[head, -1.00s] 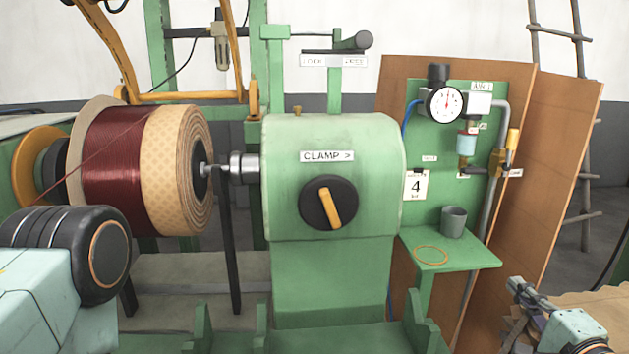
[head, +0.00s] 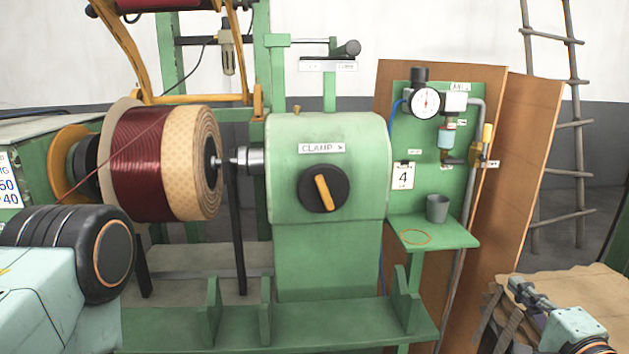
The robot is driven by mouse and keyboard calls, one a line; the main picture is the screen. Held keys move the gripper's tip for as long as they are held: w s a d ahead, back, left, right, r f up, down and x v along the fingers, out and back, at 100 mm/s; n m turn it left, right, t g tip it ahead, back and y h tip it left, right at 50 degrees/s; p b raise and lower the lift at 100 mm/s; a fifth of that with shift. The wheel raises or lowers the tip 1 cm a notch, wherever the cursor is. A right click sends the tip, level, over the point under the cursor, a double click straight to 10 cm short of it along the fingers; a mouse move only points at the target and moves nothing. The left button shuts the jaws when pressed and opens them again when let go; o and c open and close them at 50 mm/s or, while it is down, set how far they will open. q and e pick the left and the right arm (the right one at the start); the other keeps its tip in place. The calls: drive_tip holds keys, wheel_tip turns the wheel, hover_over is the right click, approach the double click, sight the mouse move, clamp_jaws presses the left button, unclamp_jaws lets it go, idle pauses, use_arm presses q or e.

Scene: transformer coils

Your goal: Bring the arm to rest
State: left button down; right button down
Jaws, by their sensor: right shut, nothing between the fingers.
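My right gripper (head: 527,293) shows at the lower right. Its fingers are together and empty, in front of a brown cardboard-like sheet and clear of the green machine. My left arm (head: 80,255) comes in from the lower left as a pale blue link with a dark round joint. The left gripper is outside the view.
The green clamp housing (head: 325,250) with its dark knob (head: 323,188) stands in the middle. A dark red wound coil (head: 150,165) is left of it. A green shelf (head: 455,238) holds a grey cup (head: 437,208). A wooden ladder (head: 553,130) leans behind.

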drive_tip(key=s+a+f+n+g, duration=0.5)
drive_tip(key=f, duration=0.4)
drive_tip(key=s+a+f+n+g, duration=0.5)
drive_tip(key=f, duration=0.5)
use_arm(q)
drive_tip(key=shift+w+a+f, duration=0.1)
drive_tip(key=shift+w, duration=0.25)
use_arm(e)
drive_tip(key=s+a+f+n+g, duration=0.1)
drive_tip(key=s+f+n+g, duration=0.1)
drive_tip(key=s, duration=0.5)
drive_tip(key=s+a+f+n+g, duration=0.1)
drive_tip(key=s+f+n+g, duration=0.1)
drive_tip(key=s+f, duration=0.3)
drive_tip(key=s+a+f+n+g+h, duration=0.1)
drive_tip(key=s+f+n+g, duration=0.1)
drive_tip(key=s, duration=0.8)
drive_tip(key=shift+s+a+f+g, duration=0.15)
drive_tip(key=shift+a+f+g, duration=0.05)
drive_tip(key=shift+f+g, duration=0.7)
use_arm(q)
drive_tip(key=shift+w, duration=0.1)
use_arm(e)
drive_tip(key=shift+r, duration=0.1)
